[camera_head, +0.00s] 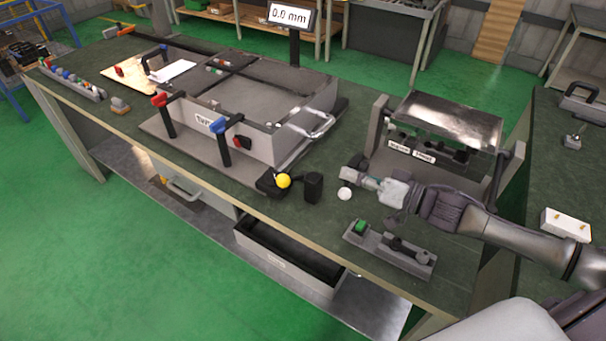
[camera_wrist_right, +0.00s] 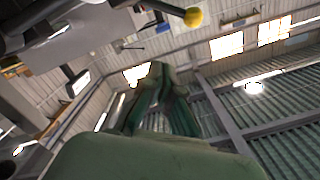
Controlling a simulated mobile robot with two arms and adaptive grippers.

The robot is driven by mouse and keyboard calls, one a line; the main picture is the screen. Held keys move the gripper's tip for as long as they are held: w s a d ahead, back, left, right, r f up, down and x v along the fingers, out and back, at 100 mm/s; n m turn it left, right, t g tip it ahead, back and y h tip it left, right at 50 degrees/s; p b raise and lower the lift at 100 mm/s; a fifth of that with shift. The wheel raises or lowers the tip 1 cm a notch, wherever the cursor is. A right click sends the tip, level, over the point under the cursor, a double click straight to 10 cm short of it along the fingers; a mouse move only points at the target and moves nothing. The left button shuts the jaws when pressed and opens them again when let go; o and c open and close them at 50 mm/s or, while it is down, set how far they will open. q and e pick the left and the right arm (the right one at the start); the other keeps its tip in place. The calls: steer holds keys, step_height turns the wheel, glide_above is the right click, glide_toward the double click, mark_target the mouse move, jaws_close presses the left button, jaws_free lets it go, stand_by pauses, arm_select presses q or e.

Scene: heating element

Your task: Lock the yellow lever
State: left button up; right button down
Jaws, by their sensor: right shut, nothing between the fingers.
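The yellow lever shows as a yellow ball knob (camera_head: 283,181) on a black base near the front edge of the bench. The knob also shows at the top of the right wrist view (camera_wrist_right: 193,17). My right gripper (camera_head: 350,174) comes in from the right and points left toward the knob, with a clear gap between them. Its fingers also show in the right wrist view (camera_wrist_right: 162,88), closed together and empty. My left gripper is in no view.
A black block (camera_head: 313,187) stands between the knob and my right gripper. A white ball (camera_head: 344,194) is just below the fingertips. A fixture with red and blue handles (camera_head: 218,125) stands left, a clear-covered machine (camera_head: 445,120) behind my arm, and a small switch panel (camera_head: 390,248) in front.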

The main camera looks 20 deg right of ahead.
mark_target(292, 179)
steer(key=p+x, duration=0.2)
steer(key=x, duration=0.7)
steer(key=shift+w+r+p, duration=0.15)
steer(key=shift+r+p, duration=0.05)
steer(key=shift+p, duration=0.1)
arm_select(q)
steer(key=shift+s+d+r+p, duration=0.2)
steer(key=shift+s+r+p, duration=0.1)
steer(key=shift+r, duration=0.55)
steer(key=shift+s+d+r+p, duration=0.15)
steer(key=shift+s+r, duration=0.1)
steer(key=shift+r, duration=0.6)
arm_select(e)
steer(key=shift+a+f, duration=0.7)
steer(key=shift+f, duration=0.2)
steer(key=shift+a+f, duration=0.7)
steer(key=shift+f, duration=0.25)
